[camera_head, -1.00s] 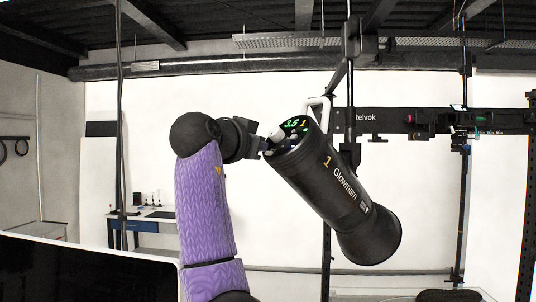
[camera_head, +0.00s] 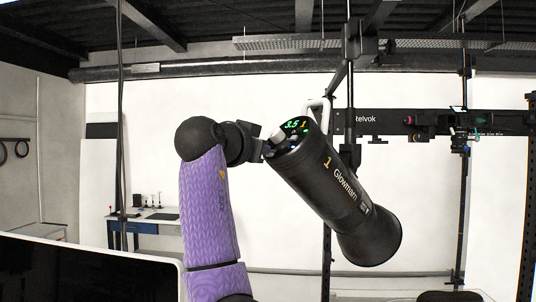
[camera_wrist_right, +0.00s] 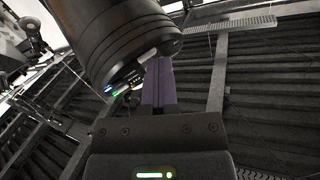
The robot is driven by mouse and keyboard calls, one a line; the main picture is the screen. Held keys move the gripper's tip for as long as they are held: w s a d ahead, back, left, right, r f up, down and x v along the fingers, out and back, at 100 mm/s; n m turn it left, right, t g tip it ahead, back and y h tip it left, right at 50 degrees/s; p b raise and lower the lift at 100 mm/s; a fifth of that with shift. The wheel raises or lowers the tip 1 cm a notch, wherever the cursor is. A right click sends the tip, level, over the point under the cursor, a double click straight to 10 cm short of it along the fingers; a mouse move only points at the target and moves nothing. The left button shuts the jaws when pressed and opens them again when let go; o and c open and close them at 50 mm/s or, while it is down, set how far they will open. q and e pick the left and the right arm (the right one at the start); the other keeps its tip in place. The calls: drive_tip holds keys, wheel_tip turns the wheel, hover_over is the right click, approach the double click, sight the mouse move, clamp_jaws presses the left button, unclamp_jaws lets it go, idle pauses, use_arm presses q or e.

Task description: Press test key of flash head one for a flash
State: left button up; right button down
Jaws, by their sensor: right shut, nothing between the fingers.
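Flash head one (camera_head: 338,195) is a black cylinder marked "1" and "Glowmarn", hanging tilted with its flared front down to the right. Its rear panel faces up and left, with a lit green display (camera_head: 296,124) reading 3.5 and a 1. My right gripper (camera_head: 267,148) is at the lower left edge of that panel. In the right wrist view its purple fingers (camera_wrist_right: 158,62) are shut together, empty, with their tips beside the panel's rim. Small lit marks (camera_wrist_right: 122,85) show on the panel there. I cannot make out the test key or whether the tips touch it. My left gripper is out of view.
A light handle or bracket (camera_head: 320,108) rises behind the flash head, next to a dark vertical pole (camera_head: 350,90). A horizontal black rail (camera_head: 390,121) marked "Relvok" runs to the right. A workbench (camera_head: 150,222) stands far back at left.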

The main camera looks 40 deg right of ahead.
drive_tip(key=shift+w+a+r+p, duration=0.1)
drive_tip(key=shift+a+r+p, duration=0.45)
drive_tip(key=shift+p, duration=0.1)
drive_tip(key=shift+w+a+r+p, duration=0.2)
drive_tip(key=shift+a+r+p, duration=0.05)
drive_tip(key=shift+a+r, duration=0.65)
drive_tip(key=shift+w+a+r+p, duration=0.15)
drive_tip(key=shift+a+r+p, duration=0.05)
drive_tip(key=shift+a+r, duration=0.65)
drive_tip(key=shift+f, duration=0.15)
